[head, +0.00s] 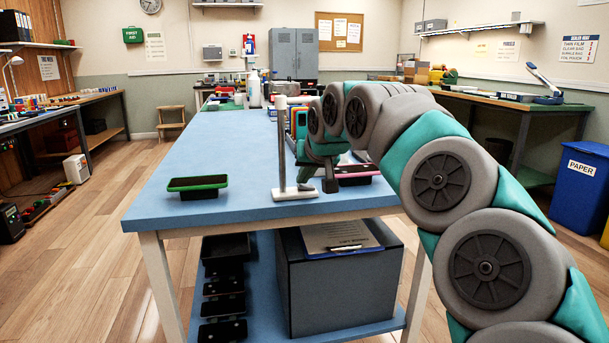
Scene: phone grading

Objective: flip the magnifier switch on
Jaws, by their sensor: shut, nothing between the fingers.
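An upright grey post (281,150) on a flat white base (296,192) stands near the front edge of the blue table (225,150). It looks like the magnifier's stand. I cannot make out its lens or its switch; my arm covers the area to the right of the post. My gripper (330,185) is just right of the post, above or beside the right end of the base, with its dark fingers pointing down and shut. Whether it touches the stand cannot be told.
A green-rimmed phone on a dark stand (197,184) is on the table at left. A pink-edged phone (355,170) lies right of my gripper, partly hidden. Bottles and bins crowd the table's far end. The table's left middle is clear.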

